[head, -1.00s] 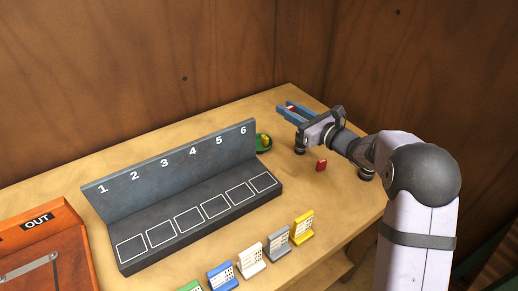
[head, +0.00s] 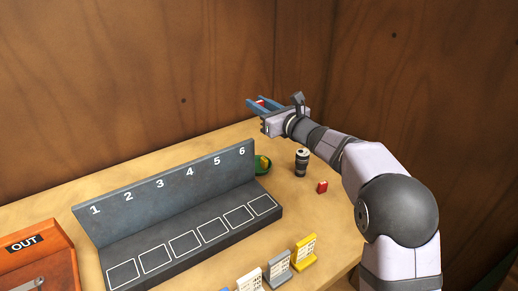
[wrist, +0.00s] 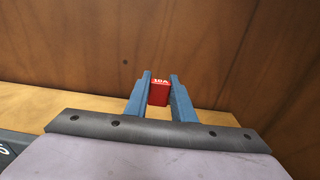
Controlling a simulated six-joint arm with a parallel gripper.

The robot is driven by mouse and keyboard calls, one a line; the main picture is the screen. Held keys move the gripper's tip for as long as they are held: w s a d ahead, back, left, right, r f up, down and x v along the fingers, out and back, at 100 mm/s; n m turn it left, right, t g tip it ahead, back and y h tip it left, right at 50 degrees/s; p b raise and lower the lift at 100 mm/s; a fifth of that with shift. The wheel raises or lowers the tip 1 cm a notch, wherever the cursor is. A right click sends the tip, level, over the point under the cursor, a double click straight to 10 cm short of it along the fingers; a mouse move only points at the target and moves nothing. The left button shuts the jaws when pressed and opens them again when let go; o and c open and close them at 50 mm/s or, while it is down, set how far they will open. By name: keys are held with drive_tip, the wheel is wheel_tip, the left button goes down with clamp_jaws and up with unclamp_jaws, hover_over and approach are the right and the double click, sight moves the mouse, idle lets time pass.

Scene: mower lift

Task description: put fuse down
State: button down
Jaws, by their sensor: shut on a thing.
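My gripper (head: 259,105) is shut on a red fuse (wrist: 159,93) and holds it up in the air near the back wall. In the wrist view the fuse sits between the two blue fingers (wrist: 160,98), with pale lettering that looks like "10A". In the head view only a bit of its red shows between the fingers. A second small red piece (head: 322,187) stands on the table at the right, apart from my gripper.
A dark rack (head: 190,228) with slots numbered 1 to 6 stands on the table (head: 150,165). Coloured cards (head: 279,268) line the front. An orange OUT tray (head: 30,262) is at left.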

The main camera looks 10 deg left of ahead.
wheel_tip(320, 180, down, 14)
drive_tip(key=shift+f+p, duration=0.1)
drive_tip(key=shift+p, duration=0.6)
drive_tip(key=shift+f+b, duration=0.6)
drive_tip(key=shift+b, duration=0.35)
drive_tip(key=c, duration=1.5)
unclamp_jaws()
drive_tip(key=shift+r, duration=0.2)
drive_tip(key=shift+r+p, duration=0.75)
drive_tip(key=shift+p, duration=0.5)
drive_tip(key=b+v, duration=0.1)
drive_tip(key=v, duration=0.3)
drive_tip(key=b+v, duration=0.1)
drive_tip(key=v, duration=0.3)
drive_tip(key=b+v, duration=0.1)
drive_tip(key=v, duration=0.3)
drive_tip(key=shift+f, duration=0.3)
